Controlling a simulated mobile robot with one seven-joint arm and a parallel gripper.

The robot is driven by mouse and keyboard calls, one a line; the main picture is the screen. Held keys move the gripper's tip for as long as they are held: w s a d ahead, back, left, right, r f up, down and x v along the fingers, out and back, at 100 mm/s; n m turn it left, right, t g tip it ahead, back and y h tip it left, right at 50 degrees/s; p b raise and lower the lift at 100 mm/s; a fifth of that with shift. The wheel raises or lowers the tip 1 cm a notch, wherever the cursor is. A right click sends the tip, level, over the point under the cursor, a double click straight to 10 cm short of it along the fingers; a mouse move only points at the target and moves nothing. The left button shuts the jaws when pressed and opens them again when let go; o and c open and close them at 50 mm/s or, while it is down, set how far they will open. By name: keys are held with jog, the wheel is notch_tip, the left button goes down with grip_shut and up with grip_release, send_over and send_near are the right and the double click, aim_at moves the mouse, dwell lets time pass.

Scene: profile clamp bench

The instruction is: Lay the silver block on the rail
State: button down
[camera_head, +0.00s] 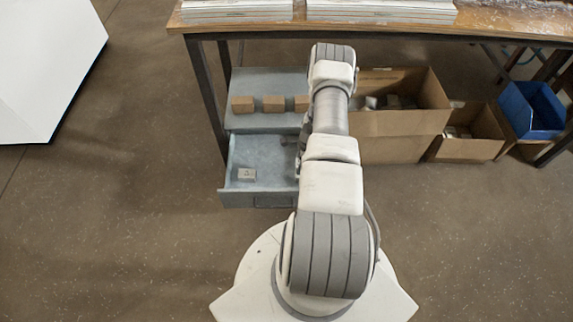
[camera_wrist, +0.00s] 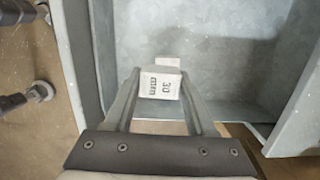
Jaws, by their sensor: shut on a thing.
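In the wrist view my gripper (camera_wrist: 160,78) is shut on a pale silver-grey block (camera_wrist: 159,86) with a printed label reading "30", over a grey metal drawer (camera_wrist: 225,68). Another pale piece (camera_wrist: 168,62) shows just beyond it; I cannot tell whether it is separate. In the head view a silver block (camera_head: 246,174) with a dark mark lies in the front left of the open drawer (camera_head: 262,150). My arm hides the gripper there. I cannot make out a rail in either view.
Several brown blocks (camera_head: 273,104) stand in a row on the grey surface above the drawer. Cardboard boxes (camera_head: 400,122) and a blue bin (camera_head: 532,108) stand to the right. The wooden bench (camera_head: 480,28) carries stacked pale sheets (camera_head: 380,11). The floor at front left is clear.

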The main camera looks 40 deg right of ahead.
jog(key=r+p, duration=0.1)
jog(key=r, duration=0.2)
jog(key=r+p, duration=0.1)
jog(key=r, duration=0.2)
jog(key=d+r+p, duration=0.1)
jog(key=r+p, duration=0.1)
jog(key=r, duration=0.1)
jog(key=shift+s, duration=0.35)
jog(key=w+a+r+n+g+b, duration=0.1)
jog(key=w+a+r+n, duration=0.5)
jog(key=r, duration=0.3)
jog(key=w+a+r+n+g+b, duration=0.1)
jog(key=w+a+r+n, duration=0.45)
jog(key=a+r, duration=0.3)
jog(key=s+a+r+n+h+b, duration=0.1)
jog(key=s+a+r+n, duration=0.2)
jog(key=a+r+n, duration=0.6)
jog(key=s+a+r+n+b, duration=0.1)
jog(key=s+a+r+n, duration=0.1)
jog(key=a+r+n, duration=0.55)
notch_tip(320, 180, up, 13)
jog(key=s+m+g+p, duration=0.1)
jog(key=s+m+p, duration=0.1)
jog(key=p, duration=1.7)
jog(key=shift+p, duration=0.3)
